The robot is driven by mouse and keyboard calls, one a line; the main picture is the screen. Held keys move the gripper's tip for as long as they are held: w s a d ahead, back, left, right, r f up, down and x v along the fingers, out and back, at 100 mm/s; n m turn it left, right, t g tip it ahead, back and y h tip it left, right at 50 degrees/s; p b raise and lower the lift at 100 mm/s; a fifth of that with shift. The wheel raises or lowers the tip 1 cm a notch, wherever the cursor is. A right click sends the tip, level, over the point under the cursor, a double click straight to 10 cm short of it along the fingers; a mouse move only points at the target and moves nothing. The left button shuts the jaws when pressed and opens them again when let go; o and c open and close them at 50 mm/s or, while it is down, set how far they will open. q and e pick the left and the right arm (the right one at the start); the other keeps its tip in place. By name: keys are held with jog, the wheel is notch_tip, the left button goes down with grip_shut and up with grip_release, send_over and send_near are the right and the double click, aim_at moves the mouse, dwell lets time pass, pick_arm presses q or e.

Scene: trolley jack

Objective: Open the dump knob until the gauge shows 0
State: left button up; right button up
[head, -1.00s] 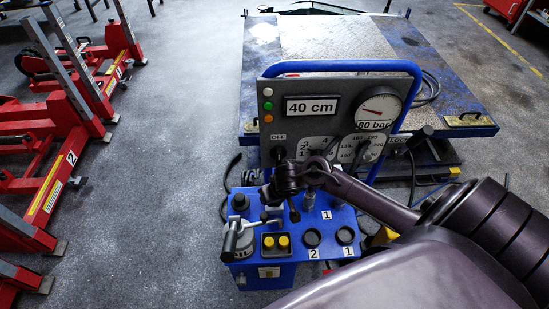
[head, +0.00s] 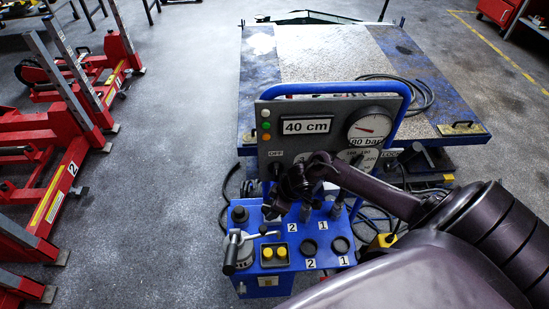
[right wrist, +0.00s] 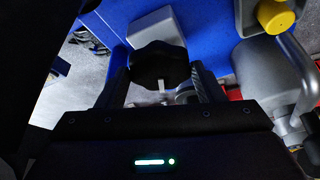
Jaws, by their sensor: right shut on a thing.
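The round gauge (head: 370,126) sits at the upper right of the grey panel (head: 330,105). Its red needle points left and slightly up, and the label below reads 80 bar. My right gripper (head: 273,211) is low over the blue console, in front of the panel. In the right wrist view its fingers (right wrist: 162,88) are shut on a black lobed knob (right wrist: 158,64), which looks like the dump knob. In the head view the gripper hides this knob. My left gripper is not in view.
A lift platform (head: 320,58) stands behind. Red jacks (head: 62,175) stand left, with clear floor between.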

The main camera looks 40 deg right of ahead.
jog(key=shift+d+n, duration=0.1)
jog(key=shift+n, duration=0.3)
jog(key=o, duration=1)
jog(key=shift+c, duration=0.2)
jog(key=v, duration=0.7)
jog(key=shift+d+r+p, duration=0.2)
jog(key=shift+r+p, duration=0.15)
jog(key=shift+p, duration=0.05)
jog(key=shift+s, duration=0.1)
